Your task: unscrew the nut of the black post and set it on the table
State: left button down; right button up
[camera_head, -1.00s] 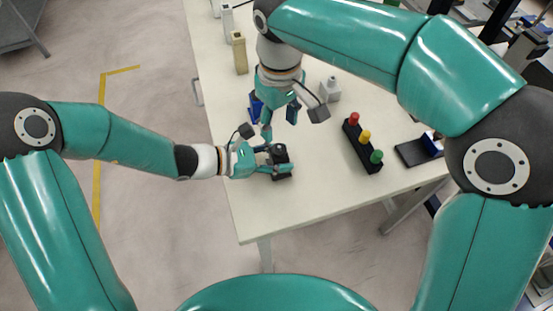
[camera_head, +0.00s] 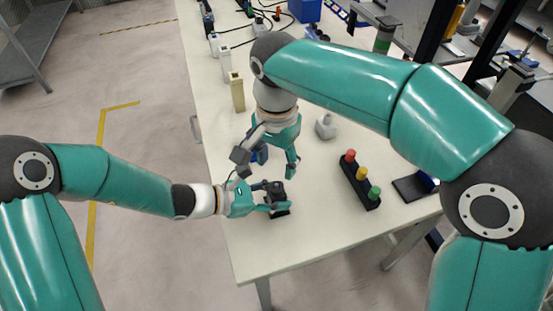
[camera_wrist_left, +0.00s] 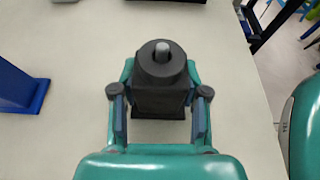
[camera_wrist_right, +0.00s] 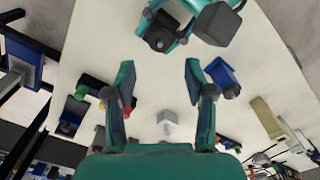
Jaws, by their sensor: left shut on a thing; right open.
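The black post (camera_wrist_left: 160,100) is a dark square block standing on the table, also seen in the head view (camera_head: 279,212). Its round black nut (camera_wrist_left: 161,66) sits on top, with a grey threaded tip showing through the middle. My left gripper (camera_head: 273,200) is shut on the post, with a finger at each side of the block below the nut. My right gripper (camera_head: 268,170) is open and empty, above the table just behind the post. In the right wrist view its fingers (camera_wrist_right: 160,80) are spread apart, and the held post (camera_wrist_right: 158,40) shows beyond them.
A black bar with red, yellow and green knobs (camera_head: 360,180) lies to the right. A white post (camera_head: 325,126) stands behind it, and a beige post (camera_head: 237,92) at the back left. A blue post (camera_wrist_left: 22,90) stands near the black post. The front table (camera_head: 300,245) is bare.

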aim_at(277, 185)
jog(key=m, duration=0.6)
jog(key=shift+m, duration=0.4)
jog(key=m, duration=0.4)
jog(key=shift+f+m, duration=0.1)
jog(key=shift+m, duration=0.5)
jog(key=shift+f, duration=3.9)
